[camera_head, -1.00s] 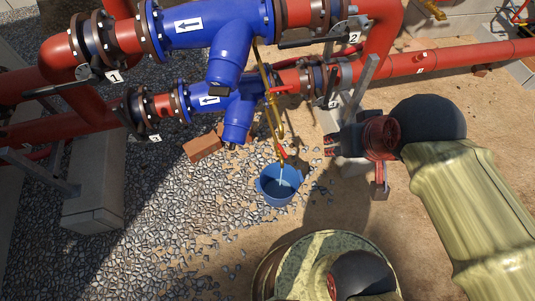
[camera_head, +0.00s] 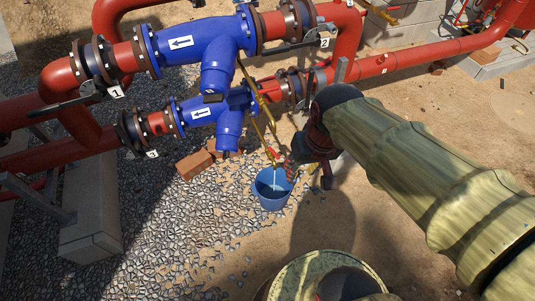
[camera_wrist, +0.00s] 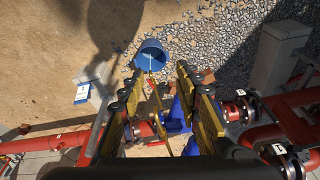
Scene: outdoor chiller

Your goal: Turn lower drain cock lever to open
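The lower drain cock lever (camera_head: 272,153) is a small red handle on the thin brass drain pipe (camera_head: 254,117), just above the blue bucket (camera_head: 272,196). In the wrist view the lever (camera_wrist: 165,93) shows between my fingers, below the bucket (camera_wrist: 151,55). My gripper (camera_wrist: 159,72) is open, with its yellow-faced fingers apart and nothing held between them. In the head view my gripper (camera_head: 290,166) is just right of the lever; contact cannot be told. A thin pale stream shows at the bucket. The cock body is too small to make out.
Blue strainers (camera_head: 196,46) on red pipes (camera_head: 404,60) stand behind and left of the lever. Bricks (camera_head: 194,164) lie on the gravel (camera_head: 160,220). A concrete block (camera_head: 88,215) is at left. Sandy ground (camera_head: 440,110) at right is mostly open.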

